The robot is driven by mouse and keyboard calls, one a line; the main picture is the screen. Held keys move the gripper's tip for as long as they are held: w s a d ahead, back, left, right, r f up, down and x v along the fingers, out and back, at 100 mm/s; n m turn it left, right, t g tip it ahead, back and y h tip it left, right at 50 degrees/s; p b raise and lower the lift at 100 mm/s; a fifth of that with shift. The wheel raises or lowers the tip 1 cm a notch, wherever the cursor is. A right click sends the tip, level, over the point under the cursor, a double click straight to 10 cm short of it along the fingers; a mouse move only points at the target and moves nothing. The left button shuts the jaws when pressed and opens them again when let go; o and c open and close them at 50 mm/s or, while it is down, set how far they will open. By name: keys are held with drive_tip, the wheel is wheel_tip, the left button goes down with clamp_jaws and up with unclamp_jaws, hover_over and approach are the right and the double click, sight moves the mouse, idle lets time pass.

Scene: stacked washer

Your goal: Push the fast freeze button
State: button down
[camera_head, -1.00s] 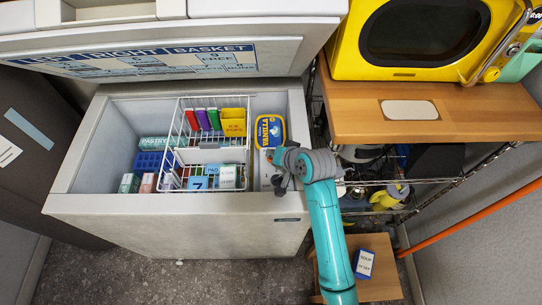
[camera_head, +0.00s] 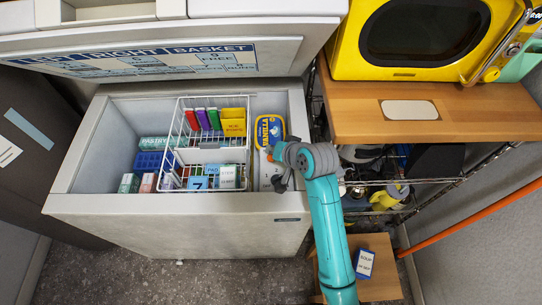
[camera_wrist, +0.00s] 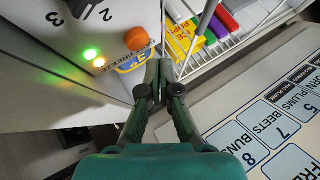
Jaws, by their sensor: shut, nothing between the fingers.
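An orange round button (camera_wrist: 137,39) stands on a pale panel of the chest freezer (camera_head: 170,215). A label partly reading "EEZE" is beside it. A lit green lamp (camera_wrist: 90,54) and a lit amber lamp (camera_wrist: 99,62) are to its left, and a dark numbered dial is at the top left. My gripper (camera_wrist: 164,63) is shut and empty, its tips just right of and below the button in the wrist view, seemingly apart from it.
The raised lid (camera_head: 270,55) stands behind the open freezer. A wire basket (camera_head: 216,98) of coloured boxes is left of my gripper, with a vanilla tub (camera_head: 270,130) behind it. A wooden-topped rack (camera_head: 470,115) with a yellow microwave (camera_head: 345,45) stands right.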

wheel_tip(320, 180, up, 6)
drive_tip(key=shift+f, duration=0.25)
drive_tip(key=shift+s, duration=0.1)
idle(0.7)
